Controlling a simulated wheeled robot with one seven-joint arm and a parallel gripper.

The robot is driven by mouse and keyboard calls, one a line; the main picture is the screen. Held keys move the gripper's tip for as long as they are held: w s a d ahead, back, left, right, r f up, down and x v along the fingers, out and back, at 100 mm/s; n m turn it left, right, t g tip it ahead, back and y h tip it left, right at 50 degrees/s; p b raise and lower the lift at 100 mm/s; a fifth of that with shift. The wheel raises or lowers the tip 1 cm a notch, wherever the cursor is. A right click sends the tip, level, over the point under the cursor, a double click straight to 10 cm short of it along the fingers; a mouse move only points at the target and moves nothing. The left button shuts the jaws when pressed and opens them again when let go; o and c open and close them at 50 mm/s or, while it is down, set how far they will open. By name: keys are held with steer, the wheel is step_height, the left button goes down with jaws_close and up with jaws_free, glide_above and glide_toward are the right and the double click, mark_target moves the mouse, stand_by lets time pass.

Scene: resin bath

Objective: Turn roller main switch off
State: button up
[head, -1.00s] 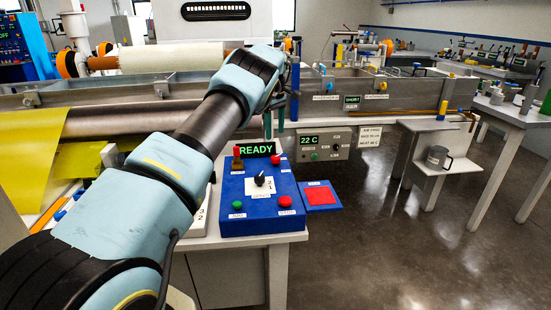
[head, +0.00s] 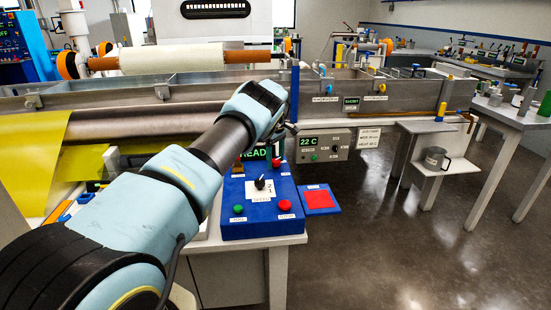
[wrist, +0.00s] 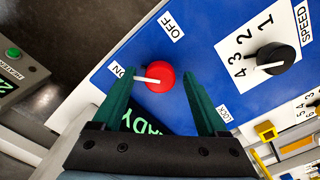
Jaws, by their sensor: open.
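The roller main switch is a red round knob (wrist: 160,79) with a white pointer, on the blue control box (head: 235,228). In the wrist view its pointer is turned toward the ON label (wrist: 117,71); the OFF label (wrist: 171,25) is on another side. In the head view the switch (head: 276,162) is a small red spot, partly hidden by my arm. My gripper (wrist: 159,73) is open, its green fingers on either side of the red knob. I cannot tell whether they touch it. The READY display (wrist: 140,124) is partly covered by my gripper.
A black SPEED knob (wrist: 276,58) sits beside the switch. Green (head: 238,209) and red (head: 284,205) buttons are at the box's front, with a red pad (head: 320,199) to the right. The metal bath (head: 400,97) stands behind; a metal mug (head: 434,158) is on a side shelf.

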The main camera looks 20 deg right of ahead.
jaws_close()
stand_by(0.5)
steer(key=shift+b, duration=0.35)
steer(key=m+b, duration=0.2)
steer(key=shift+f+m+b, duration=0.15)
steer(key=shift+m+b, duration=0.25)
steer(key=m+b, duration=0.2)
steer(key=m, duration=0.3)
steer(key=m+b, duration=0.1)
steer(key=m, duration=0.4)
steer(key=shift+r, duration=0.2)
steer(key=shift+m, duration=2.5)
